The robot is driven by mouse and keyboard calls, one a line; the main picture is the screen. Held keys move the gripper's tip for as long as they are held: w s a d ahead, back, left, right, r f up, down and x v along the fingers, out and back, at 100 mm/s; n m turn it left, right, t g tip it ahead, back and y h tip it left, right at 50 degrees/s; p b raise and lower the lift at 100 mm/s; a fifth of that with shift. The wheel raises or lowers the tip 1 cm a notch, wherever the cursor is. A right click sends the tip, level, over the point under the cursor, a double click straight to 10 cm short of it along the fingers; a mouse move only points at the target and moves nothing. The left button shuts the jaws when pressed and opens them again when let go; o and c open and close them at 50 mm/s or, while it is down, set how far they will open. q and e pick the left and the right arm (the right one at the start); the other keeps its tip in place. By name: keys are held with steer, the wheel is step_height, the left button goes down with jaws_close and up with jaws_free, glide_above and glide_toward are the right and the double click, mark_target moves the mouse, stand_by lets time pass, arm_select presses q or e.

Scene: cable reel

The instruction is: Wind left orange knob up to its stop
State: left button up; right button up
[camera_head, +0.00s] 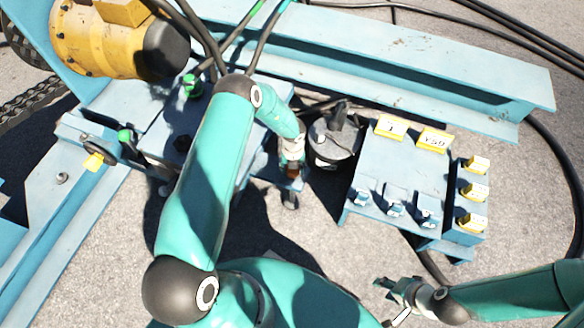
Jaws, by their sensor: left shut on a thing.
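My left gripper (292,168) is at the middle of the view, beside the blue frame. It is shut on a small brown-orange piece, which looks like the left orange knob (293,173); the fingers hide most of it. How far the knob is turned cannot be seen. My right gripper (386,303) is low at the right, apart from the blue control box, with its fingers spread and nothing between them.
A blue control box (400,165) with yellow labels and small levers stands right of my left gripper. A dark round device (334,140) stands between them. A blue beam (420,75) crosses behind.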

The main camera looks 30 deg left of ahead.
arm_select(q)
steer(key=n, duration=0.5)
steer(key=shift+a+n, duration=0.1)
steer(key=shift+n, duration=0.2)
stand_by(0.4)
steer(key=o, duration=1.1)
step_height(320, 180, up, 12)
